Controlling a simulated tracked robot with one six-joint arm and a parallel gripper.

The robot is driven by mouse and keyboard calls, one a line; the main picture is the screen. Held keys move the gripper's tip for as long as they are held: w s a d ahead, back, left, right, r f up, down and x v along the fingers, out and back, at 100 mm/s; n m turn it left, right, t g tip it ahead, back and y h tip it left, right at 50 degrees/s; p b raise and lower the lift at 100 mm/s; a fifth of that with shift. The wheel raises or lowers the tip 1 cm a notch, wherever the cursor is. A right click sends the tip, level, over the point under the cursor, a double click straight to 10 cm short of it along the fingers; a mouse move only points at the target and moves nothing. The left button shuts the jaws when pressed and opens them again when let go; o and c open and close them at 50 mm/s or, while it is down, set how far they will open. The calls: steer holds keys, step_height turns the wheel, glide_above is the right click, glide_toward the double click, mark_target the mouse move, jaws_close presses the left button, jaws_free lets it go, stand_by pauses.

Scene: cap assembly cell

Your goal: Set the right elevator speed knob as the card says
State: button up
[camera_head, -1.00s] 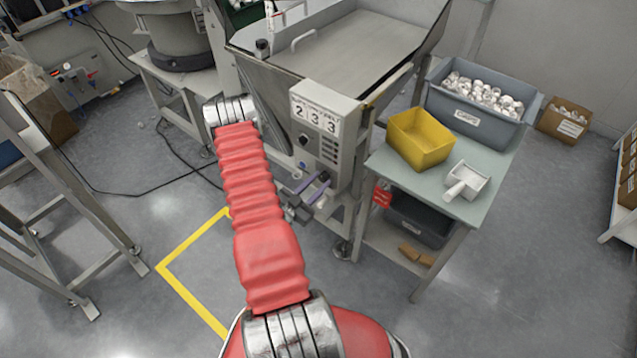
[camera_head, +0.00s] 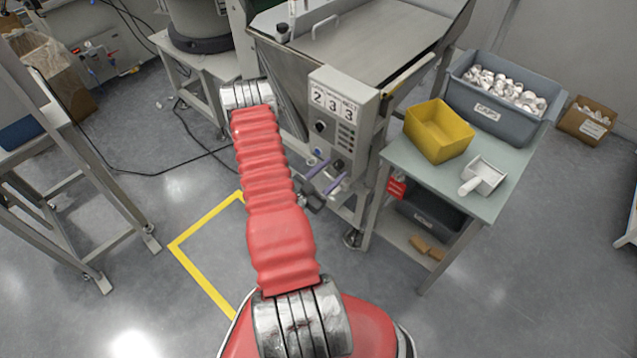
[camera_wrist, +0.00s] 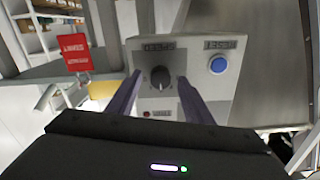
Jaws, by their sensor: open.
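In the head view my gripper (camera_head: 335,169) is at the small lower panel of the hopper machine. A white card (camera_head: 332,103) on the box above shows 2, 3, 3 under small headings that I cannot read.
A blue button (camera_wrist: 218,65) is beside the knob. A red tag (camera_wrist: 75,52) hangs nearby. To the right, a table (camera_head: 440,190) holds a yellow bin (camera_head: 440,130), a white scoop (camera_head: 484,176) and a grey crate of caps (camera_head: 490,112). Yellow tape (camera_head: 205,285) marks the floor.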

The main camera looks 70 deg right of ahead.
steer(key=v, duration=1.3)
steer(key=shift+a, duration=0.15)
stand_by(0.6)
steer(key=shift+f, duration=0.1)
